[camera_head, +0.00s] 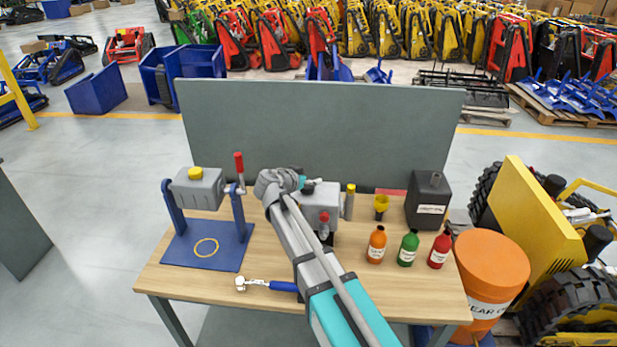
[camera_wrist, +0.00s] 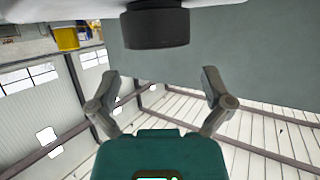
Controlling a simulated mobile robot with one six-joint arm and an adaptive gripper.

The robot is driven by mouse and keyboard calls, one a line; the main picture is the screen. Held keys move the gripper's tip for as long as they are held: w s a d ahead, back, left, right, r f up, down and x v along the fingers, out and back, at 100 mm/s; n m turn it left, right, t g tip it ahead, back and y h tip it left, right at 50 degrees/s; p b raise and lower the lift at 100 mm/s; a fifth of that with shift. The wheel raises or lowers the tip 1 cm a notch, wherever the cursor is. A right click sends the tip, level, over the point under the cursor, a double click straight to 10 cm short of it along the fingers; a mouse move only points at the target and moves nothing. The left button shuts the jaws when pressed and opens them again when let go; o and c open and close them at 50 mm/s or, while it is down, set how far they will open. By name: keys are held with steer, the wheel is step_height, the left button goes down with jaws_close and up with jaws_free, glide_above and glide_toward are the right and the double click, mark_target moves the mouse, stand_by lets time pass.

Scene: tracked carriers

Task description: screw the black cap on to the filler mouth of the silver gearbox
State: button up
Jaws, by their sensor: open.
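The silver gearbox (camera_head: 321,198) stands on the bench, partly hidden behind my arm. The black cap (camera_head: 307,190) shows small and partly covered at its top. In the wrist view, the black cap (camera_wrist: 157,27) is a dark cylinder against the pale gearbox body (camera_wrist: 215,3), at the top of the picture. It appears to sit at the filler mouth; whether its thread is engaged cannot be told. My gripper (camera_wrist: 160,78) is open and empty, its fingers apart from the cap. It also shows small just above the gearbox in the head view (camera_head: 312,181).
A blue stand (camera_head: 205,247) holding a grey unit with a yellow cap (camera_head: 195,173) is at left. A blue-handled tool (camera_head: 283,286) lies at the front. Orange (camera_head: 376,246), green (camera_head: 408,250) and red (camera_head: 439,251) bottles and a black canister (camera_head: 427,203) stand right. A grey panel (camera_head: 320,130) closes the back.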

steer(key=shift+r+p, duration=3)
steer(key=shift+p, duration=0.05)
steer(key=shift+f+m+h, duration=0.2)
steer(key=shift+m+h, duration=0.1)
steer(key=s+d+f+g, duration=0.1)
steer(key=d, duration=0.1)
steer(key=s+d+f+g, duration=0.1)
steer(key=d, duration=0.2)
steer(key=s+d+f+g+b, duration=0.1)
steer(key=s+d+f, duration=0.1)
steer(key=d, duration=0.1)
steer(key=shift+n, duration=0.4)
steer(key=s+d+f+n+g+y, duration=0.2)
steer(key=s+d+f, duration=0.1)
steer(key=s, duration=0.4)
steer(key=s+d+f+n+g+y+b, duration=0.1)
steer(key=s+d+f+n+g+y, duration=0.1)
steer(key=s+d, duration=0.4)
steer(key=s+d+f+n+g+y+b, duration=0.1)
steer(key=s+d+f+g+y, duration=0.3)
steer(key=s, duration=0.5)
steer(key=shift+s+d+f+n, duration=0.25)
steer(key=shift+d+f+n, duration=0.35)
steer(key=shift+n, duration=0.3)
steer(key=shift+a, duration=0.1)
